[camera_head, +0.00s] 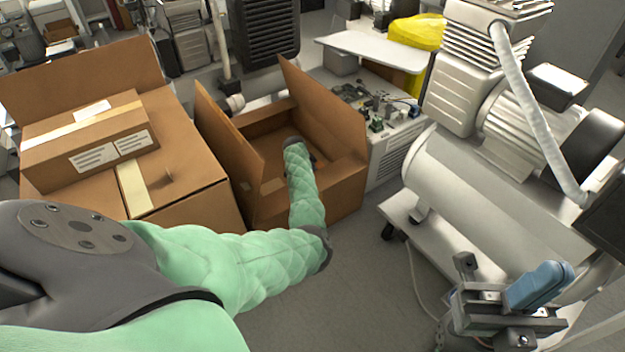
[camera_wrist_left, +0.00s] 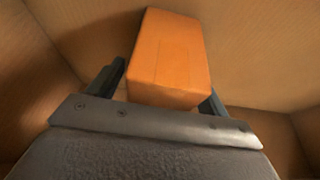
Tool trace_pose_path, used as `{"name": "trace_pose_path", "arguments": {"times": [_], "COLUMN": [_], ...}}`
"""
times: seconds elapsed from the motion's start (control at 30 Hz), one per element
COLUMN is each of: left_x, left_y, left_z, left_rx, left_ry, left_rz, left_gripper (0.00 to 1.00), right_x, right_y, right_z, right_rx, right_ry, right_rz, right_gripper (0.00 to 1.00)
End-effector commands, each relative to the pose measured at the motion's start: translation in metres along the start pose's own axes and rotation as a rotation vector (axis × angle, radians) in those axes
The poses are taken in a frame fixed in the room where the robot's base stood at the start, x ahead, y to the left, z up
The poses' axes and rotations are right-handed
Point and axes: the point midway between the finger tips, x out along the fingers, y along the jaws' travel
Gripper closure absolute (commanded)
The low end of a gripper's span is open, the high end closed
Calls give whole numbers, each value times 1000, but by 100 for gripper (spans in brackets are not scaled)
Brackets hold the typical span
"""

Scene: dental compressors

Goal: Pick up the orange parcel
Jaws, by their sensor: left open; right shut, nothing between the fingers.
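The orange parcel (camera_wrist_left: 172,45) shows in the left wrist view as a small block inside a brown cardboard box. My left gripper (camera_wrist_left: 163,80) is open, with one finger on each side of the parcel's near end. I cannot tell whether the fingers touch it. In the head view my green-sleeved left arm reaches down into the open cardboard box (camera_head: 343,135). The parcel is hidden there, and the left gripper is mostly hidden behind the arm.
Raised flaps and walls of the open box surround my left arm. A closed carton (camera_head: 190,165) with a smaller labelled carton (camera_head: 60,150) on it stands left. A large compressor (camera_head: 480,190) on a wheeled base fills the right. Grey floor (camera_head: 350,265) lies clear between.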

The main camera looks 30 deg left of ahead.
Motion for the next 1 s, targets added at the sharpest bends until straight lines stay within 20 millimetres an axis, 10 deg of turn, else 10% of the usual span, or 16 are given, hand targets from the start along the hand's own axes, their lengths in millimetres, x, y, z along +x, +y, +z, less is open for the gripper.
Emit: {"name": "trace_pose_path", "arguments": {"times": [0.37, 0.63, 1.0], "left_x": [8, 8, -6], "left_y": [0, 0, -1], "left_z": [0, 0, -6], "left_rx": [0, 0, 1], "left_ry": [0, 0, 0], "left_rz": [0, 0, -2], "left_gripper": [24, 75, 75], "right_x": [-4, -4, 4], "right_y": [-1, -1, 0], "right_z": [0, 0, 0], "right_rx": [-3, -3, 0], "right_ry": [-7, -7, -3], "right_rz": [-5, -5, -3], "right_gripper": [100, 100, 100]}}
